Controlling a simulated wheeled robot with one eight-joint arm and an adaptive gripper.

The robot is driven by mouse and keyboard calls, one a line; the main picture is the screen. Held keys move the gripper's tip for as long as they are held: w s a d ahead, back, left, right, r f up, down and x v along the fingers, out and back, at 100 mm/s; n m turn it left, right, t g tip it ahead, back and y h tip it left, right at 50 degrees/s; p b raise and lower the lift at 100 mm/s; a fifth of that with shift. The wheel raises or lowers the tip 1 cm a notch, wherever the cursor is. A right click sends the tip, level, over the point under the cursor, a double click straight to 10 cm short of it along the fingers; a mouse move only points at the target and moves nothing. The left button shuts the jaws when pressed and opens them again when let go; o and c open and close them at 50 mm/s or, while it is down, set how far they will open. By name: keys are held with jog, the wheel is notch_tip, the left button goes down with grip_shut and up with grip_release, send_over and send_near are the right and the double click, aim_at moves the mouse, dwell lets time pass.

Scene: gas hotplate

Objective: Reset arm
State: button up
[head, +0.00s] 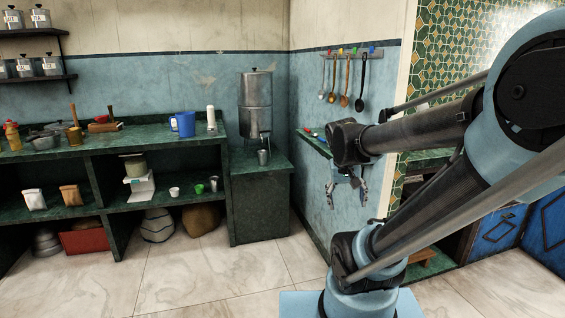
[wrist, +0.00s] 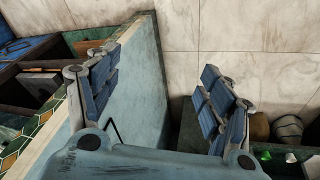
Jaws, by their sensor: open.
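My gripper (head: 346,198) hangs from my arm in front of the blue wall, right of the middle in the head view. In the wrist view my gripper (wrist: 160,85) shows its two blue-padded fingers spread wide apart. Nothing is between the fingers. Below them in the wrist view are a blue wall face and the tiled floor. My arm is folded, with its elbow at the upper right of the head view. No held object shows.
A green counter (head: 100,145) with shelves stands at the left, holding a blue jug (head: 183,124) and several vessels. A metal dispenser (head: 255,105) stands in the corner. Ladles (head: 345,80) hang on the wall near my arm. The tiled floor (head: 215,275) in front is clear.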

jog(key=s+a+f+n+y, duration=0.1)
jog(key=s+f, duration=0.4)
jog(key=s, duration=0.5)
jog(key=shift+a+f+g+y, duration=0.3)
jog(key=shift+a+f+y, duration=0.1)
jog(key=shift+y, duration=0.2)
jog(key=shift+w, duration=0.1)
jog(key=shift+w+f, duration=0.2)
jog(key=shift+w, duration=0.25)
